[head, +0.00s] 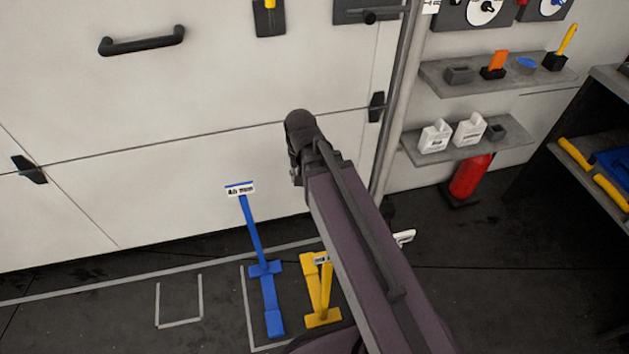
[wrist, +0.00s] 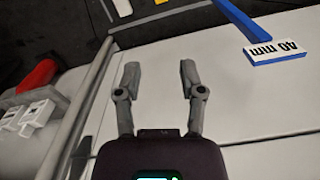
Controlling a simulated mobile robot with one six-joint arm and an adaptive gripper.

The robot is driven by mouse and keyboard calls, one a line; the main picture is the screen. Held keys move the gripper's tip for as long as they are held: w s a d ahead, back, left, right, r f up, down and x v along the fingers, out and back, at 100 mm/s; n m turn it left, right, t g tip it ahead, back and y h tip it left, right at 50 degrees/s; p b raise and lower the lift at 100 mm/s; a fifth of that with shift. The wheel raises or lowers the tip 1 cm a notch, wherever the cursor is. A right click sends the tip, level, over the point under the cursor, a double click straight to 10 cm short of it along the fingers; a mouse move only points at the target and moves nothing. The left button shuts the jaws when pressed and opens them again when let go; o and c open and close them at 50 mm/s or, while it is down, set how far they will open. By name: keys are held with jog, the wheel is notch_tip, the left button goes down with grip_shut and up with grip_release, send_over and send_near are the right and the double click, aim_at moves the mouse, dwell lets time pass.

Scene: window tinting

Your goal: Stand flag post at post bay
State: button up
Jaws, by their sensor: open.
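A blue flag post (head: 255,235) stands on a blue foot on the floor, with a white label at its top. In the wrist view the post (wrist: 225,15) shows at upper right, its label upside down and reading 40 mm. A shorter yellow post (head: 325,285) stands right of it, partly hidden by my arm. Pale lines mark a U-shaped bay (head: 180,323) on the floor, empty, left of the blue post. Another line runs beside the blue foot; I cannot tell which marking is the post bay. My gripper (wrist: 160,75) is open and empty, apart from the posts.
A white panelled door (head: 200,120) stands behind, with a pole (head: 395,100) at its right. Shelves (head: 465,140) hold bottles, and a red extinguisher (head: 470,178) stands below. A dark rack (head: 585,150) is at far right. Dark floor (head: 480,310) is clear right of my arm.

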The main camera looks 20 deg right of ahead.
jog(key=shift+s+d+n, duration=1.3)
jog(key=shift+d+n, duration=0.05)
jog(key=shift+n, duration=0.15)
